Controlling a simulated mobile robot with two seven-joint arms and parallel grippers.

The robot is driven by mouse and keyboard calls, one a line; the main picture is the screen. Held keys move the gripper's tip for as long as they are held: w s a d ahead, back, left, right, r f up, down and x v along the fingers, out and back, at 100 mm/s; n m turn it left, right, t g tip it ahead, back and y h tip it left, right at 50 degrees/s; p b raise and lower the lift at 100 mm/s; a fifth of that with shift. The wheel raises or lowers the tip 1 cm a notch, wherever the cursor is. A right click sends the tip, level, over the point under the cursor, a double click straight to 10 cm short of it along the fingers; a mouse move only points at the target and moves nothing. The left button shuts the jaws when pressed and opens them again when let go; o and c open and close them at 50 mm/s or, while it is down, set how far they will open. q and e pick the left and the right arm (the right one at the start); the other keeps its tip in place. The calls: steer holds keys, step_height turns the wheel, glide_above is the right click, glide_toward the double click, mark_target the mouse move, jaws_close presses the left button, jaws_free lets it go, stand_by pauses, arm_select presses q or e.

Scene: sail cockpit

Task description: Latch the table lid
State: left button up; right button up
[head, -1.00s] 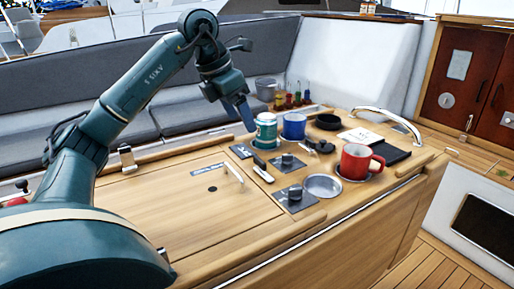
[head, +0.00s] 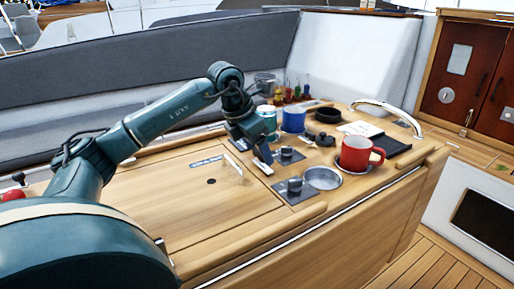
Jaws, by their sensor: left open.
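The table lid (head: 160,196) is a flat wooden panel lying flush in the table top. It has a small dark hole (head: 211,181), a label plate (head: 207,162) and a pale handle (head: 233,165). Two dark plates with round knobs sit just right of the lid: a near one (head: 295,187) and a far one (head: 287,155). I cannot tell from here whether either is set across the lid's edge. My left gripper (head: 264,158) is open and points down near the lid's right edge, by the far knob, partly covering that area. My right gripper is out of view.
A red mug (head: 358,154) and a metal dish (head: 322,178) are on the right. A steel grab rail (head: 390,115) rises at the far right end.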

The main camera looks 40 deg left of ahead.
arm_select(q)
steer(key=c, duration=1)
